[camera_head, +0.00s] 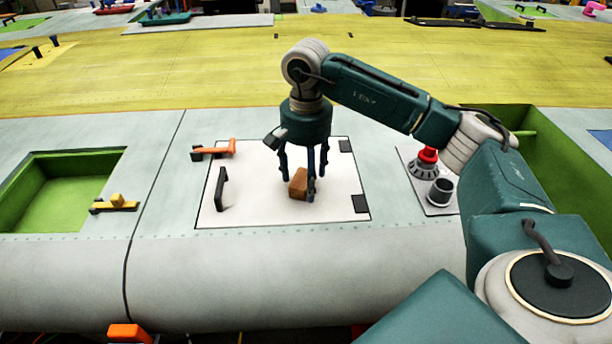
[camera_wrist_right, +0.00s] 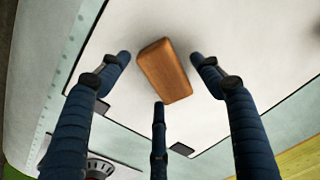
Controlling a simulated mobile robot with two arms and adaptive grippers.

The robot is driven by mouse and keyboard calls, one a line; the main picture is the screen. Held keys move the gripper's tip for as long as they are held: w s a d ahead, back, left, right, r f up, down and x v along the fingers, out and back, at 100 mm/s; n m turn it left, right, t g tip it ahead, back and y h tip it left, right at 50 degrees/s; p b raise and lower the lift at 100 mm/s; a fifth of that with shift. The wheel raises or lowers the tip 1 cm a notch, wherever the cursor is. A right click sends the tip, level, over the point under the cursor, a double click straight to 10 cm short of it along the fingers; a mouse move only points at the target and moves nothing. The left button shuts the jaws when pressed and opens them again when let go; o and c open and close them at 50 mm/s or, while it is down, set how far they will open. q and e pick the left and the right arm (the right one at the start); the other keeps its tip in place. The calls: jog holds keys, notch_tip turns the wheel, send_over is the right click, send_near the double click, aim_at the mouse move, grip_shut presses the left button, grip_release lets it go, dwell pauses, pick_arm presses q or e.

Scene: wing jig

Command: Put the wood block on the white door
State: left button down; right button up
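The brown wood block (camera_head: 298,184) appears to rest on the white door (camera_head: 262,208), near its middle. My right gripper (camera_head: 306,184) points down over the door, with its dark blue fingers around the block. In the right wrist view, the block (camera_wrist_right: 164,71) lies between the three spread fingertips of the gripper (camera_wrist_right: 159,73), with visible gaps around it. The right gripper looks open. The white door (camera_wrist_right: 222,32) forms the backdrop there. My left gripper is not in view.
A black handle (camera_head: 221,189) stands on the door's left side. An orange latch (camera_head: 214,149) is at its upper left corner. A panel with a red knob (camera_head: 428,156) and a black knob (camera_head: 440,191) is to the right. A green recess (camera_head: 65,192) opens at far left.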

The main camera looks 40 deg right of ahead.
aim_at(305, 178)
jog(key=shift+r, duration=0.15)
notch_tip(305, 178, up, 5)
jog(key=shift+w+r+b, duration=0.1)
jog(key=shift+r+b, duration=0.1)
jog(key=shift+b, duration=0.55)
notch_tip(305, 178, up, 7)
jog(key=p, duration=0.1)
jog(key=shift+f, duration=0.2)
